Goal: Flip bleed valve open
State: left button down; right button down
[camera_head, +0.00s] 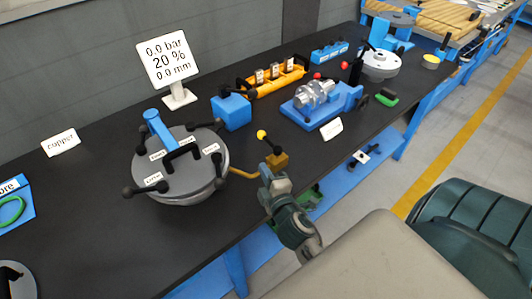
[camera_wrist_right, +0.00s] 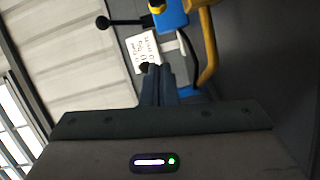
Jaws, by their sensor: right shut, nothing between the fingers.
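The bleed valve (camera_head: 278,160) is a small brass-yellow block at the end of a yellow pipe (camera_head: 243,174) from the grey vessel. Its black lever with a yellow ball knob (camera_head: 262,135) tilts up to the left. My right gripper (camera_head: 266,173) is just in front of the valve, close to the block; I cannot tell if it touches. In the right wrist view its fingers (camera_wrist_right: 157,84) are shut and empty, with the yellow pipe (camera_wrist_right: 208,50) to their right. The grey flanged vessel (camera_head: 185,185) has a lid with black clamp handles and labels. My left gripper is not in view.
A gauge sign (camera_head: 163,60) reading 0.0 bar, 20 %, 0.0 mm stands behind the vessel, near a blue cube (camera_head: 231,111). A blue fixture with metal parts (camera_head: 318,97) and a yellow rack (camera_head: 273,77) stand further right. The black table (camera_head: 95,225) has bare room left of the vessel.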

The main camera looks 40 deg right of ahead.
jog(key=p, duration=0.2)
send_near(260, 137)
jog(key=w+a, duration=0.2)
jog(key=w, duration=0.1)
jog(key=w+a, duration=0.1)
jog(key=shift+w+a+r, duration=0.1)
jog(key=shift+w+r, duration=0.25)
jog(key=shift+r, duration=0.05)
jog(key=d, duration=0.2)
jog(key=d+f, duration=0.1)
jog(key=shift+w, duration=0.25)
jog(key=shift+d+f, duration=0.1)
jog(key=shift+d, duration=0.45)
jog(key=shift+h, duration=0.3)
